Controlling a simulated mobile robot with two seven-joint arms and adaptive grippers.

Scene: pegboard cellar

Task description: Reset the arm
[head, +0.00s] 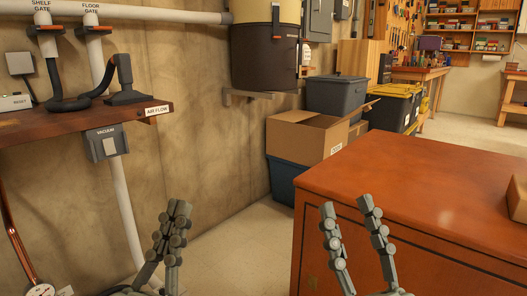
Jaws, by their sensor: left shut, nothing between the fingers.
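My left gripper (180,210) is at the bottom of the head view, left of centre, with its grey fingers together and nothing between them. It is in front of the wall and floor, apart from any object. My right gripper (346,203) is at the bottom, right of centre, with its two fingers spread apart and empty. It shows in front of the wooden cabinet's left part. The rest of both arms is out of view.
A wooden cabinet (440,190) fills the right. A shelf (60,124) at left holds a black hose nozzle (126,85). Floor (245,235) shows clear between wall and cabinet.

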